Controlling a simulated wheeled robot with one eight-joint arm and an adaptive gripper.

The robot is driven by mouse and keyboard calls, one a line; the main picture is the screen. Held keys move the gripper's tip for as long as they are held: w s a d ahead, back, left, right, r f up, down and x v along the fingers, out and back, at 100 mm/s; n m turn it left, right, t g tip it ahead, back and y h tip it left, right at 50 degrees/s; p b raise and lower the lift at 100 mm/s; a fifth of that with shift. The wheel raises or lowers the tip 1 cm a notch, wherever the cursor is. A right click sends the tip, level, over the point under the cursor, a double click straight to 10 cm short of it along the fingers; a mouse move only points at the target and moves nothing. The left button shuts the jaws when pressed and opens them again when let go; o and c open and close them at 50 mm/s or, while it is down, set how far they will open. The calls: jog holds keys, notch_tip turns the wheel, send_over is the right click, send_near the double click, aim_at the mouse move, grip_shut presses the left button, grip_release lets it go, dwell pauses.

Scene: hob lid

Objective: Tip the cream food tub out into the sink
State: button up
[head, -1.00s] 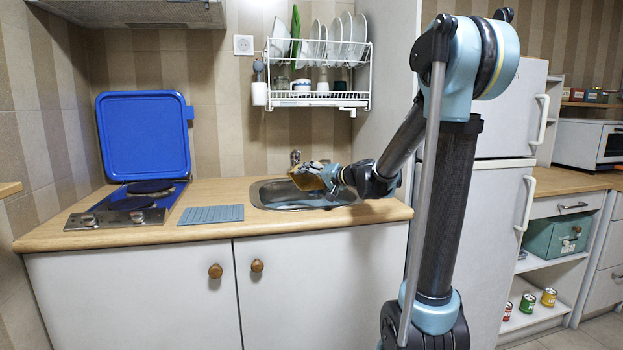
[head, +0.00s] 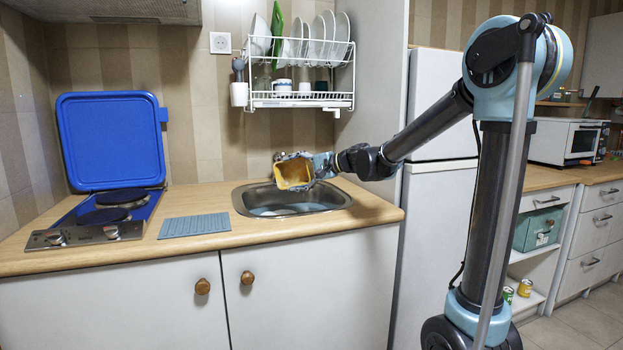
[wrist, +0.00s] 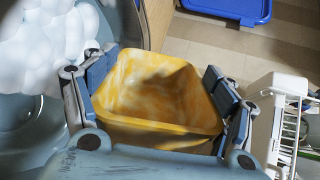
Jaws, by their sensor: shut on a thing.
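The food tub (head: 293,175) is held over the sink, turned on its side with its open mouth toward the head camera. Its inside looks yellow-orange with paler smears; I see no loose food in it. In the wrist view the tub (wrist: 155,90) sits between the two fingers of my gripper (wrist: 158,75), which is shut on it. My gripper (head: 306,165) also shows in the head view, above the sink's back part. The steel sink (head: 262,210) lies below the tub, apart from it. White foam (wrist: 40,50) shows at the upper left of the wrist view.
A blue hob lid (head: 112,140) stands open behind the hob (head: 100,218) at the left. A blue-grey ribbed mat (head: 195,224) lies between hob and sink. A dish rack (head: 300,98) hangs on the wall above the sink.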

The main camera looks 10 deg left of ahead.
jog(key=shift+w+d+r+m, duration=0.15)
jog(key=shift+w+r+m, duration=0.05)
jog(key=shift+r+m, duration=0.1)
jog(key=shift+w+d+r+m+g, duration=0.15)
jog(key=shift+w+r+m+g, duration=0.15)
jog(key=shift+r+m, duration=0.3)
jog(key=r+m, duration=0.1)
jog(key=m, duration=0.1)
jog(key=w+r+m+g+y, duration=0.1)
jog(key=shift+d+r+m+g, duration=0.1)
jog(key=shift+r+m+g, duration=0.1)
jog(key=shift+m+g, duration=0.15)
jog(key=m, duration=0.1)
jog(key=w+r+m+y, duration=0.1)
jog(key=m, duration=0.1)
jog(key=w+m+g, duration=0.1)
jog(key=m, duration=0.1)
jog(key=shift+w+d+r+y, duration=0.1)
jog(key=shift+d+r+y, duration=0.2)
jog(key=shift+r, duration=0.1)
jog(key=shift+w+d+r+m+y, duration=0.1)
jog(key=shift+w+r+m+y, duration=0.2)
jog(key=shift+m, duration=0.6)
jog(key=shift+w+d+r+m+y, duration=0.15)
jog(key=shift+w+r+m, duration=0.25)
jog(key=shift+m, duration=0.45)
jog(key=shift+a, duration=0.1)
jog(key=shift+f, duration=0.1)
